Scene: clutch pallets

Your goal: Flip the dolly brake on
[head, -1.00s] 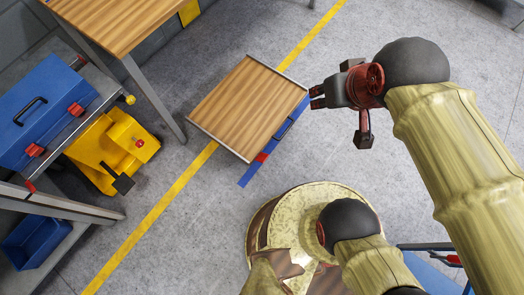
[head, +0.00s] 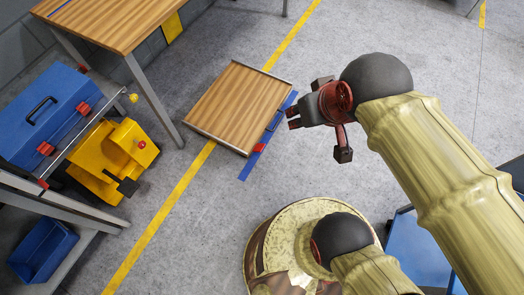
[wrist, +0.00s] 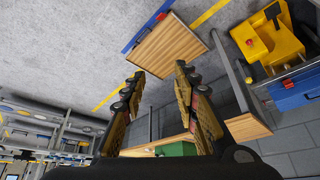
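The dolly (head: 235,105) is a low wooden platform with metal edges on the floor at the middle of the head view. A blue strip (head: 246,168) runs along its right side, with a small red part (head: 259,147) on it, likely the brake. The dolly also shows in the wrist view (wrist: 168,46), with the red part (wrist: 160,16) near the top. My gripper (head: 291,119) is above the floor, just right of the dolly's blue side in the head view, not visibly touching it. Its fingers (wrist: 160,80) are spread and empty in the wrist view.
A wooden table (head: 120,22) stands at upper left. A yellow machine (head: 105,158) and a blue toolbox (head: 45,110) are at the left, with a blue bin (head: 42,250) below. A blue object (head: 418,250) is at lower right. Floor around the dolly's right side is clear.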

